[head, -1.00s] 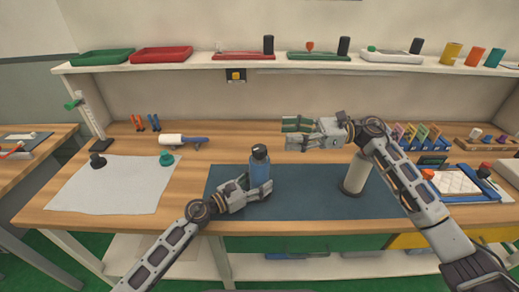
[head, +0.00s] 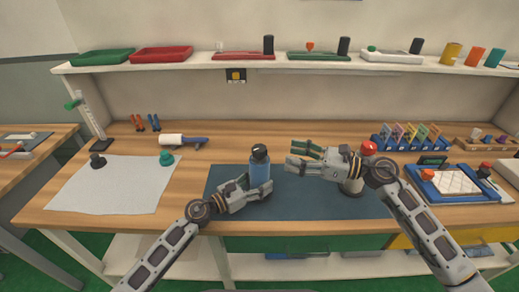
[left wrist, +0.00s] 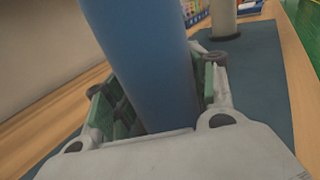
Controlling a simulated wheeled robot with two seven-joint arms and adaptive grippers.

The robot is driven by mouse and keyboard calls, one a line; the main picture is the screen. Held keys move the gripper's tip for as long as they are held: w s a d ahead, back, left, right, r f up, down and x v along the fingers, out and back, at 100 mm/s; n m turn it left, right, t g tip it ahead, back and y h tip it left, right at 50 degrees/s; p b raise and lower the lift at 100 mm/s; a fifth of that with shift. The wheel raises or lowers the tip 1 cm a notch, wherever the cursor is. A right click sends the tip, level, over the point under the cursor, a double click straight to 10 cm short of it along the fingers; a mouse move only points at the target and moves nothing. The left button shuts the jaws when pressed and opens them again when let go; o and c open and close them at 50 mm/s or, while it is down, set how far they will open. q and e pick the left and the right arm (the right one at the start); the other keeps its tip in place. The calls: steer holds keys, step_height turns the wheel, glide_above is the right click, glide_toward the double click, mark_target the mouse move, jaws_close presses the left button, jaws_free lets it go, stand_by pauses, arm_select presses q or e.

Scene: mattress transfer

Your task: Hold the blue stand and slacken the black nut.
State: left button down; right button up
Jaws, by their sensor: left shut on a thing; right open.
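The blue stand (head: 260,173) is upright on the dark blue mat, with the black nut (head: 259,151) on its top. My left gripper (head: 258,187) is shut on the stand low down. In the left wrist view the stand (left wrist: 150,60) fills the middle, between the fingers of my left gripper (left wrist: 158,110); its top and the nut are out of that view. My right gripper (head: 298,157) is open and empty, to the right of the nut at about its height in the picture, with its fingers pointing left. It is apart from the nut.
The mat (head: 310,205) has free room around the stand. A pale cylinder with a red top (head: 368,150) stands behind my right wrist. A white-and-blue tool (head: 183,141) and a white sheet (head: 120,190) lie left. A blue rack (head: 410,138) is at the right.

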mark_target(260, 147)
arm_select(q)
steer(key=shift+r, duration=0.15)
arm_select(e)
steer(key=shift+s+d+f+m+t+h, duration=0.3)
steer(key=shift+s+m+t, duration=0.2)
steer(key=shift+t, duration=0.3)
steer(key=shift+a, duration=0.15)
steer(key=shift+x, duration=5.95)
steer(key=c, duration=1)
steer(key=shift+c, duration=0.2)
